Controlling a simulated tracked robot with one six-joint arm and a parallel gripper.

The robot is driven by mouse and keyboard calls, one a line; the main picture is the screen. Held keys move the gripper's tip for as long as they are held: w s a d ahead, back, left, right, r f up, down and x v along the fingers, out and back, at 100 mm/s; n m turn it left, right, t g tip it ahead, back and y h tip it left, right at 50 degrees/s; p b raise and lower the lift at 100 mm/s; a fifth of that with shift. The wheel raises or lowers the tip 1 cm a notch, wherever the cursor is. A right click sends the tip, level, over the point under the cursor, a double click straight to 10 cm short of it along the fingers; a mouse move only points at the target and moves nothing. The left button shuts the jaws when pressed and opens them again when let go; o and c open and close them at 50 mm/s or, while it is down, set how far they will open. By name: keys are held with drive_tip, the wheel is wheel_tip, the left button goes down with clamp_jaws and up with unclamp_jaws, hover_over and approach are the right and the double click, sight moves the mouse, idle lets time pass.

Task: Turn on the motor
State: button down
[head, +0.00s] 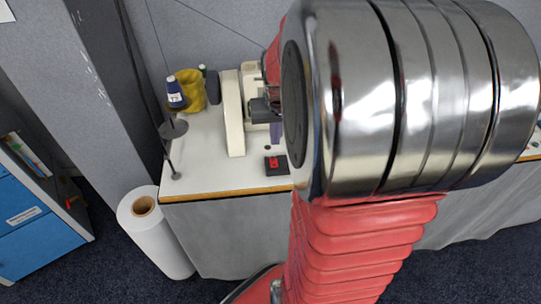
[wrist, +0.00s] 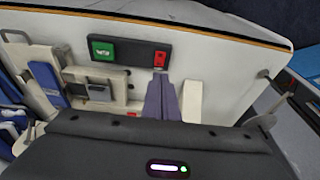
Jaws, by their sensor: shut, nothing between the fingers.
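A dark switch box (wrist: 132,53) with a green button (wrist: 102,50) at its left end and a red button (wrist: 160,58) at its right end shows in the wrist view. In the head view the switch box (head: 270,171) with its red part (head: 274,162) sits near the table's front edge, and my arm hides the rest of it. My gripper (wrist: 161,82) is shut and empty. In the wrist view its fingertips appear just below the red button and right of the green one. I cannot tell whether they touch the box. The motor itself is not clearly visible.
A white sewing machine (head: 232,112) stands behind the box on the white table (head: 208,171). Blue (head: 175,92) and yellow (head: 191,90) thread cones stand at the back left. A white roll (head: 158,240) stands on the floor by the table's left end.

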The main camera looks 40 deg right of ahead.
approach(273, 162)
drive_tip(key=x, duration=0.3)
drive_tip(key=s+x, duration=0.1)
drive_tip(key=shift+a+f, duration=0.25)
drive_tip(key=shift+f, duration=0.75)
drive_tip(key=shift+a+f, duration=0.1)
drive_tip(key=shift+f, duration=0.15)
drive_tip(key=shift+w+d+r, duration=0.35)
drive_tip(key=shift+w+d, duration=0.05)
drive_tip(key=shift+w, duration=0.1)
